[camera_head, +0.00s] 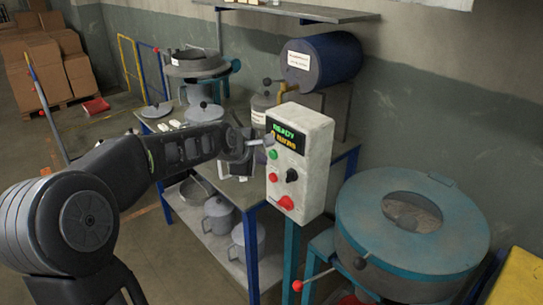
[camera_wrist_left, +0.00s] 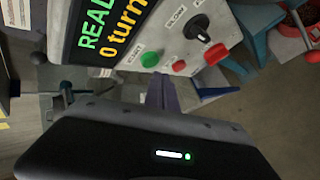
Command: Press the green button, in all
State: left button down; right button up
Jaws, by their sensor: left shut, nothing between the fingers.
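The control box (camera_head: 300,150) is pale and worn and stands on a teal post. Its screen (camera_head: 285,135) reads "READY" in green with an orange line below; in the wrist view that line looks like "0 turns". The round green button (camera_head: 273,154) sits under the screen; it also shows in the left wrist view (camera_wrist_left: 149,59). My left gripper (camera_head: 266,141) is shut and empty, close to the box's left edge beside the green button. In the wrist view its fingertips (camera_wrist_left: 162,82) appear just below the button; I cannot tell whether they touch the box. My right gripper is out of view.
A small red button (camera_head: 273,177), a black knob (camera_head: 292,175) and a large red button (camera_head: 286,203) share the panel. A teal round machine (camera_head: 360,210) stands at right. A blue-legged table (camera_head: 250,205) with pots is behind my left arm. A blue drum (camera_head: 335,62) is above.

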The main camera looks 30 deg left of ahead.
pick_arm(q)
jog(key=shift+w, duration=0.1)
jog(key=shift+w+d+p, duration=0.1)
jog(key=shift+w+p, duration=0.2)
jog(key=shift+p, duration=0.05)
